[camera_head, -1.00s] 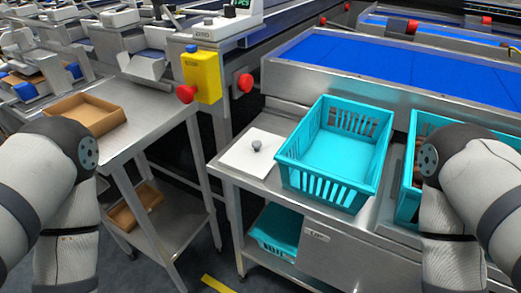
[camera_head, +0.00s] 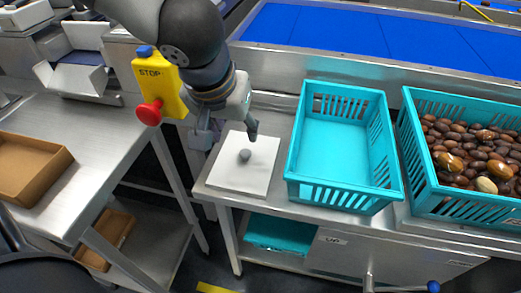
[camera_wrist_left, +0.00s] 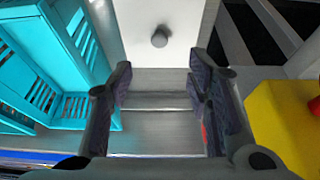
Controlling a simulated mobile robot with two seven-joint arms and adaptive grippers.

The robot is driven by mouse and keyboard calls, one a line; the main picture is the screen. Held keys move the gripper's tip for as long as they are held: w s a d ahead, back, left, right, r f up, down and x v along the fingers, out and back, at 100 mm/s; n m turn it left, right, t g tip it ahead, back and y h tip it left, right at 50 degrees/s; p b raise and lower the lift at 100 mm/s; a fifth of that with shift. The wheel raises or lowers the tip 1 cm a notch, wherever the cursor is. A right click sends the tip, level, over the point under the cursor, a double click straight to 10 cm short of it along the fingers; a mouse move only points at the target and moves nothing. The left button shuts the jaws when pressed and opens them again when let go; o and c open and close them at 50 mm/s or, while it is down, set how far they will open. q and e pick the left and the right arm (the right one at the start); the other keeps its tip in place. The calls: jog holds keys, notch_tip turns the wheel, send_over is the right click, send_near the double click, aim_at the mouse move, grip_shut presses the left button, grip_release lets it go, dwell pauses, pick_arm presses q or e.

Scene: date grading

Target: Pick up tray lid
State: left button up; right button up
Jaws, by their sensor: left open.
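The tray lid (camera_head: 262,178) is a flat white square with a grey round knob (camera_head: 245,155) on top. It lies flat on the steel table, left of the empty turquoise basket. My left gripper (camera_head: 229,128) is open and empty, just above and behind the lid's far edge, apart from the knob. In the left wrist view the open fingers (camera_wrist_left: 160,82) frame bare steel, and the lid (camera_wrist_left: 178,14) with its knob (camera_wrist_left: 159,39) lies beyond the fingertips. My right gripper is not in view.
An empty turquoise basket (camera_head: 345,205) stands right of the lid, and another basket (camera_head: 455,205) holds many brown dates. A yellow stop box (camera_head: 158,88) with a red button is close left of my left gripper. A brown tray (camera_head: 30,195) sits on the left table.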

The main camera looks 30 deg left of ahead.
pick_arm(q)
send_over(245, 154)
jog(key=s, duration=0.3)
jog(key=f, duration=0.5)
jog(key=shift+d+f, duration=0.3)
jog(key=shift+f, duration=0.05)
jog(key=b+x, duration=0.1)
jog(key=x, duration=0.2)
jog(key=b+x, duration=0.1)
jog(key=x, duration=0.2)
jog(key=shift+w+a, duration=0.1)
jog(key=shift+w, duration=0.2)
jog(key=shift+r, duration=0.2)
jog(key=c, duration=1.1)
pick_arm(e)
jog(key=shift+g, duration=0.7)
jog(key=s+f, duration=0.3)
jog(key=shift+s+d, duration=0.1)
